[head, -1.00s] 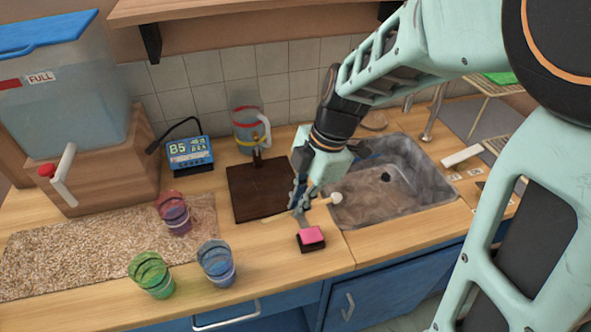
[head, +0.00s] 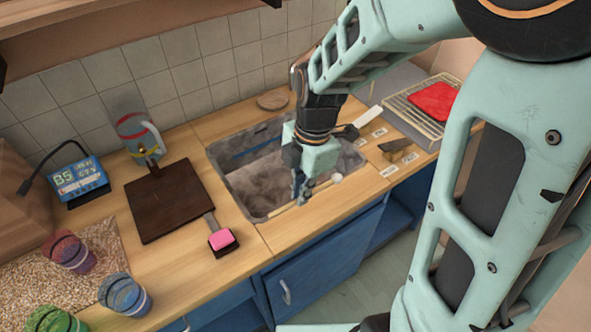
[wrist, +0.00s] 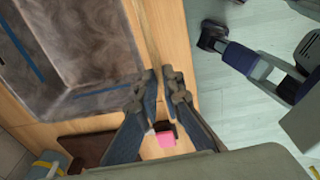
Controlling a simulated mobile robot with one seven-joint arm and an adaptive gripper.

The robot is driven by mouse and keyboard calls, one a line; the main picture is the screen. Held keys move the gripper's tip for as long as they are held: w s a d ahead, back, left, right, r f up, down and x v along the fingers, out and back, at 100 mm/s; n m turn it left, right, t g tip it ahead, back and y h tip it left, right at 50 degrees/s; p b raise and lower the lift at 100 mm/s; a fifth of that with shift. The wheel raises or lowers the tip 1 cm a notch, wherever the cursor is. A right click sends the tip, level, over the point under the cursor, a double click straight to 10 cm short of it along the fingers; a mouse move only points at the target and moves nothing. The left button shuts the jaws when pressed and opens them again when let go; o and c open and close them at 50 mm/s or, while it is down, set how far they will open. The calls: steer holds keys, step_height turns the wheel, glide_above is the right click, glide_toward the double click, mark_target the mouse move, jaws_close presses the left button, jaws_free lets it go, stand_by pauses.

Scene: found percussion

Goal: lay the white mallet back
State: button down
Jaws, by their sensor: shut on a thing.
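The white mallet has a pale round head (head: 337,178) and a thin light wooden handle (head: 283,211). My gripper (head: 302,196) is shut on the handle and holds the mallet roughly level over the front rim of the sink, head to the right. White labels (head: 390,170) lie on the counter right of the sink, beside a dark wooden block (head: 396,148) and a white-ended bar (head: 368,117).
The grey stone sink (head: 232,186) lies below my gripper. Left are a pink-topped block (head: 222,238), a dark board (head: 163,200), a jug (head: 137,133) and several cups (head: 125,296). A wire rack with a red cloth (head: 434,98) stands at the right.

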mark_target(304, 217)
steer(key=shift+w+d+f, duration=0.1)
steer(key=shift+w+d, duration=0.05)
steer(key=shift+d, duration=0.6)
steer(key=shift+f+b, duration=2.6)
steer(key=shift+f, duration=0.6)
steer(key=shift+f, duration=0.3)
steer(key=c, duration=2)
jaws_free()
